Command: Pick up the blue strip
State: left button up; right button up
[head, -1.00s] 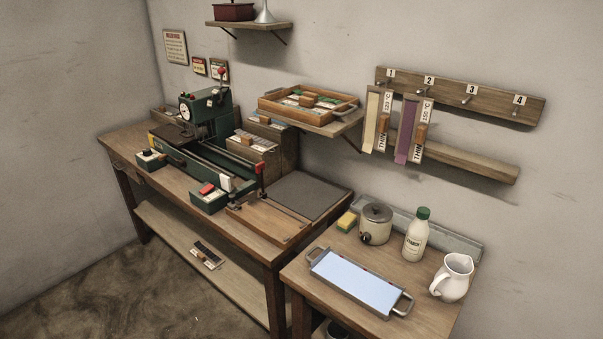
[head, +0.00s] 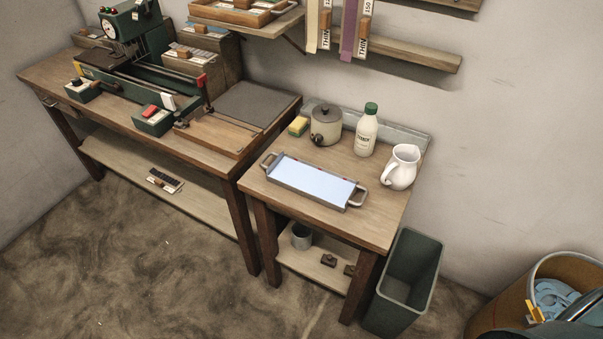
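Light blue curled strip material (head: 556,298) lies inside a round brown drum (head: 492,311) at the lower right, partly hidden and cut off by the picture's edge. I cannot tell how many pieces it is. A grey metal tray (head: 290,195) with two handles sits on the small table; its inside shows a flat pale blue surface (head: 316,181), and I cannot tell whether this is liquid or a sheet. A cream strip (head: 311,28) and a purple strip (head: 346,30) hang on the wall with labelled tags. Neither gripper can be made out.
The small table (head: 375,226) also holds a yellow sponge, a lidded pot (head: 326,125), a green-capped bottle (head: 366,132) and a white jug (head: 402,167). A green bin (head: 403,285) stands on the floor to its right. The workbench with a green machine (head: 131,27) stands at left. The front floor is clear.

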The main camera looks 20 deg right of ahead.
aim_at(216, 33)
jog(key=z, duration=0.5)
jog(key=i+j+z, duration=0.15)
jog(key=j+z, duration=0.15)
jog(key=i+j+z, duration=0.1)
jog(key=j+z, duration=0.5)
jog(key=i+j+z, duration=0.1)
jog(key=j, duration=1.05)
jog(key=i+j+z, duration=0.1)
jog(key=j, duration=1)
